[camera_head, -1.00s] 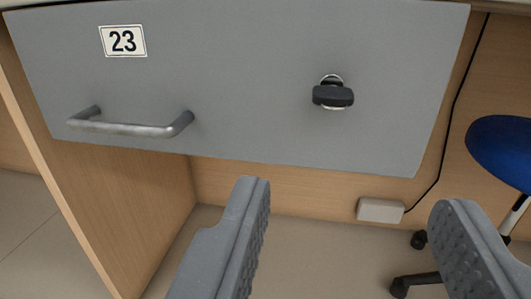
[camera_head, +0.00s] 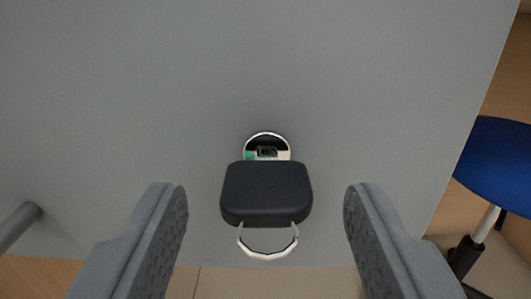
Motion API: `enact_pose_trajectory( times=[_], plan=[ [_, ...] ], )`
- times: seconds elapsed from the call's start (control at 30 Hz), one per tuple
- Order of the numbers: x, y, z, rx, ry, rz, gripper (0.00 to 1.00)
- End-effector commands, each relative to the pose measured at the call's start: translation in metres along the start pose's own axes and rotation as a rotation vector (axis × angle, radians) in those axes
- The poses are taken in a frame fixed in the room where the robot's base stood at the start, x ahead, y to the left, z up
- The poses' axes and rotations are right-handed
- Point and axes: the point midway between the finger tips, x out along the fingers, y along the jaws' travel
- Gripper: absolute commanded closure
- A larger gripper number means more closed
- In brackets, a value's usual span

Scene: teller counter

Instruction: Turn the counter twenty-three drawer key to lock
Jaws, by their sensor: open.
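The key (camera_head: 266,190) has a flat black head, wider than it is tall, and stands out from the lock in the grey drawer front (camera_head: 120,80). Part of the round lock face (camera_head: 267,143) shows above the head, with a small green patch on its left. A metal ring edge shows below the head. My gripper (camera_head: 266,215) is open, with one finger left and one finger right of the key head. A gap shows on both sides. The key's shaft is hidden behind its head. The 23 label is out of view.
The end of the drawer's metal handle (camera_head: 20,222) shows at the left edge. A blue chair (camera_head: 500,165) stands to the right, beyond the drawer's edge. The drawer front around the lock is bare.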

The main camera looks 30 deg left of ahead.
Motion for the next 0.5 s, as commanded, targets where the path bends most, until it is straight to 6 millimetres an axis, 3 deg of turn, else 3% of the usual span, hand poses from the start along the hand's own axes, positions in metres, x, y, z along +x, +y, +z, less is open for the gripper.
enact_pose_trajectory(
  times=[0.2,0.5],
  plan=[
    [0.013,0.000,0.000,-0.001,0.002,0.000,0.49],
    [0.015,0.000,-0.001,0.000,0.001,0.000,0.49]
  ],
)
